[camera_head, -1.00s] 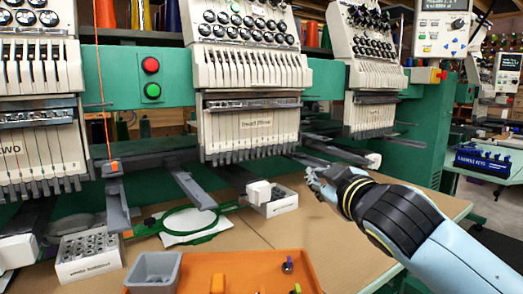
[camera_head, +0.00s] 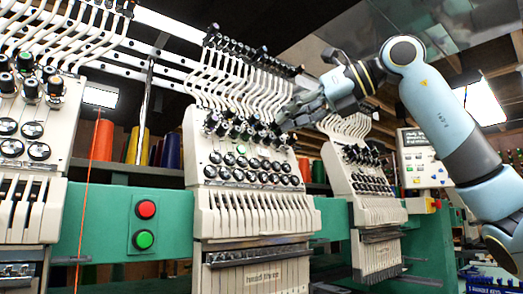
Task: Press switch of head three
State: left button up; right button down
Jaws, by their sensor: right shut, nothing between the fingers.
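Head three (camera_head: 250,205) is the white embroidery head in the middle, with its label low on the front plate. It carries rows of dark round knobs (camera_head: 240,175) and, above them, a row of thread tensioners (camera_head: 232,128). I cannot make out for certain which small part is its switch. My right gripper (camera_head: 284,119) is shut and empty. Its fingertips are at the right end of the tensioner row, in front of the head's upper part; whether they touch it I cannot tell. The gripper hides some of the tensioners. My left gripper is not in view.
A red button (camera_head: 146,209) and a green button (camera_head: 143,240) sit on the green beam left of head three. Another head (camera_head: 28,140) stands at the left, a further one (camera_head: 362,190) at the right. An orange thread (camera_head: 90,190) hangs at the left.

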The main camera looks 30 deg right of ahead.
aim_at(263, 152)
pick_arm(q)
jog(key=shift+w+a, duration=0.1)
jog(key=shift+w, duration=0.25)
pick_arm(e)
jog(key=s+d+r+m+h, duration=0.1)
jog(key=d+r+m+h, duration=0.1)
jog(key=d+h, duration=0.2)
jog(key=shift+d+t, duration=0.3)
jog(key=shift+d, duration=0.9)
jog(key=shift+r, duration=0.1)
